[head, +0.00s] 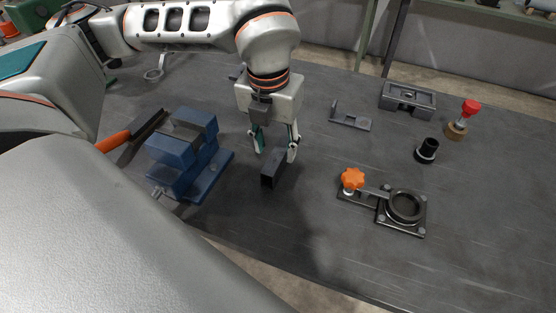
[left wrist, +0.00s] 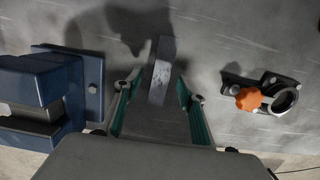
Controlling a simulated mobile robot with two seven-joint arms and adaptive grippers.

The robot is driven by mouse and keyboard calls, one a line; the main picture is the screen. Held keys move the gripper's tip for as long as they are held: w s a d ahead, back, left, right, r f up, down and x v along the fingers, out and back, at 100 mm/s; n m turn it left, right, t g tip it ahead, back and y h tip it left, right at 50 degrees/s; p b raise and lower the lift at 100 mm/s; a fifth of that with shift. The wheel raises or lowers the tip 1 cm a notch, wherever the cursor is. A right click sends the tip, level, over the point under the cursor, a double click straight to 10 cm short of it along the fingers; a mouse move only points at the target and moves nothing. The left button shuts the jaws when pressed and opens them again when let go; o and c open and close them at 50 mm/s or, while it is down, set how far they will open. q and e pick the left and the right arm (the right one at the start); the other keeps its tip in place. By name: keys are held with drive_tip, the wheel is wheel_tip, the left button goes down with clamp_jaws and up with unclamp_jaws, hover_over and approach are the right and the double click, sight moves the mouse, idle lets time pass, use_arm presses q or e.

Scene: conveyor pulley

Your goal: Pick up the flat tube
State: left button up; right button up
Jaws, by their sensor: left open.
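The flat tube (head: 272,168) is a short dark grey rectangular tube on the dark tabletop, right of the blue vise. In the left wrist view, the tube (left wrist: 161,72) shows as a long narrow block with a lighter face, between the finger ends. My left gripper (head: 276,153) points down over the tube, with green-lined fingers spread on either side of it. In the left wrist view, the open fingers (left wrist: 156,88) show gaps on both sides of the tube. The tube's far end is partly hidden by the gripper in the head view. My right gripper is not in view.
The blue vise (head: 183,148) stands close left of the gripper. An orange-knobbed clamp fixture (head: 404,207) lies to the right. Further back are a grey bracket (head: 350,119), a grey block (head: 407,99), a black cylinder (head: 427,150) and a red-topped piece (head: 468,110).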

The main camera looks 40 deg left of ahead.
sight(277, 155)
use_arm(q)
drive_tip(key=f, duration=0.2)
drive_tip(key=shift+w+f, duration=0.25)
drive_tip(key=shift+f, duration=0.4)
drive_tip(key=c, duration=1)
drive_tip(key=shift+r, duration=0.1)
clamp_jaws()
drive_tip(key=shift+w+r, duration=0.1)
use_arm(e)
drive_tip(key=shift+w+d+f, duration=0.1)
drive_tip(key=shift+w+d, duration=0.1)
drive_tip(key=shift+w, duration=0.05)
